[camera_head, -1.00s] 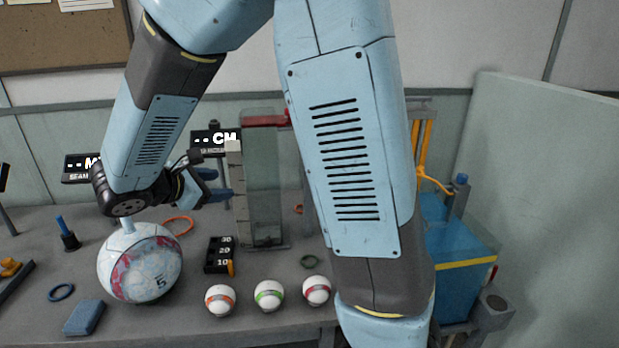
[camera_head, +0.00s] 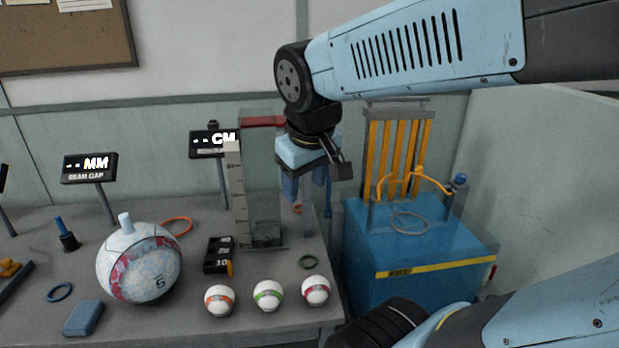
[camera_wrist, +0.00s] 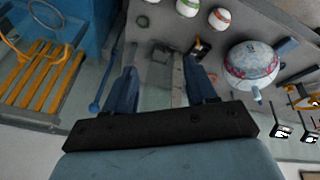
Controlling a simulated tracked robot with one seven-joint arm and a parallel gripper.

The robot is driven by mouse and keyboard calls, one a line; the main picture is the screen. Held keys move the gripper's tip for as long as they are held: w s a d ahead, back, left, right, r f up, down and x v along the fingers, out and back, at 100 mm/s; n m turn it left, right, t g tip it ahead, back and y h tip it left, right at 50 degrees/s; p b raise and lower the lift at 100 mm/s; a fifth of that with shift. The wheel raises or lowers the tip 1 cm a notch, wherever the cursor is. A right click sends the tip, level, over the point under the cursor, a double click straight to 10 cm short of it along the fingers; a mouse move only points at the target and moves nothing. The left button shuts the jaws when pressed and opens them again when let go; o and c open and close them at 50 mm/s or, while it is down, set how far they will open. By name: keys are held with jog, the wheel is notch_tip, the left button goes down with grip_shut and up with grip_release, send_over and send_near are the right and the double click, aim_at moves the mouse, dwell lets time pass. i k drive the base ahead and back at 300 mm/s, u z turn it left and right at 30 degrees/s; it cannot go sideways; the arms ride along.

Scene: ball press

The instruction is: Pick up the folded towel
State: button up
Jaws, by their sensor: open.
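The folded towel (camera_head: 84,317) is a small blue-grey flat block on the table's front left, in front of the big ball. It seems to show as a blue-grey patch in the wrist view (camera_wrist: 288,45), beside the ball. My gripper (camera_head: 308,192) hangs with its blue fingers pointing down at the right end of the table, by the clear column, far to the right of the towel. In the wrist view my gripper (camera_wrist: 160,68) has its fingers apart, with nothing held between them.
The patterned ball (camera_head: 138,265) stands right behind the towel. Three small white balls (camera_head: 268,295) line the front edge. A clear column with a scale (camera_head: 238,195) stands near my gripper. A blue tank (camera_head: 420,285) with an orange rack is at right.

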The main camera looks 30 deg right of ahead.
aim_at(83, 320)
jog(key=u, duration=1.25)
